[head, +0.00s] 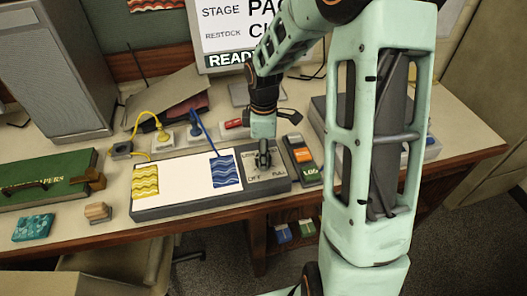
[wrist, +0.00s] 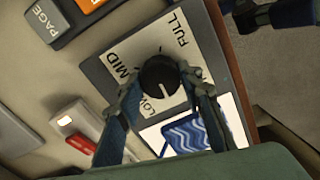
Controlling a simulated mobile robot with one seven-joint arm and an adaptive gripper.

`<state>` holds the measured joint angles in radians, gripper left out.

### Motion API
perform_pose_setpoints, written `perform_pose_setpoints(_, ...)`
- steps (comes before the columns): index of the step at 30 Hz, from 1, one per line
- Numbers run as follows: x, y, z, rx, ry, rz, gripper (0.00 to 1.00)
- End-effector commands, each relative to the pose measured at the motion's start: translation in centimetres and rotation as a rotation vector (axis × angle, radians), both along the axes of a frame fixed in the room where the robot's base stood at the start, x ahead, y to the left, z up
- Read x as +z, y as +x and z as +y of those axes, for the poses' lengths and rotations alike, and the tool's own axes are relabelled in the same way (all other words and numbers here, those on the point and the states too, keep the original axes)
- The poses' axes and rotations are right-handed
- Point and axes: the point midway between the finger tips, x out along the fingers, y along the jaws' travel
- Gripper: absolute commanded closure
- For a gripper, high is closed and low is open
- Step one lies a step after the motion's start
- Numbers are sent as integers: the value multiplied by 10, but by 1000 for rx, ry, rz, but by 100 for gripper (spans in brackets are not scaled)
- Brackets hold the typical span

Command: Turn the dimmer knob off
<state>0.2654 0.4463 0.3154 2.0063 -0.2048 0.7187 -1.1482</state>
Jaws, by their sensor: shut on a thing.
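The black dimmer knob (wrist: 158,74) sits on a pale label plate (wrist: 196,40) at the right end of a grey light panel (head: 160,209). My gripper (wrist: 163,82) is shut on the knob, one finger on each side of it. In the head view, my gripper (head: 263,158) comes down over the plate and mostly hides the knob. In the wrist view, the white pointer line is aimed toward the lower part of the picture, just right of the LOW mark. FULL and MID are readable. OFF is not readable in the wrist view but shows in the head view.
Yellow (head: 145,181) and blue (head: 226,171) wavy sheets lie on the lit panel. A dark remote with an orange button (head: 302,156) lies right of the panel. Corded blocks and a red-topped piece (head: 234,124) lie behind it. A green box (head: 45,177) is at left.

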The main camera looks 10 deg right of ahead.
Motion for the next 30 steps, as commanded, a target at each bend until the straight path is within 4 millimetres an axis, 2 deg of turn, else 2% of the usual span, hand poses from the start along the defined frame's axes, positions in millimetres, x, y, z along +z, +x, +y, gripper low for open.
perform_pose_setpoints(15, 3, 1, 1, 453, 1, -2, 90)
perform_pose_setpoints(30, 1, 0, 1, 646, 1, -1, 90)
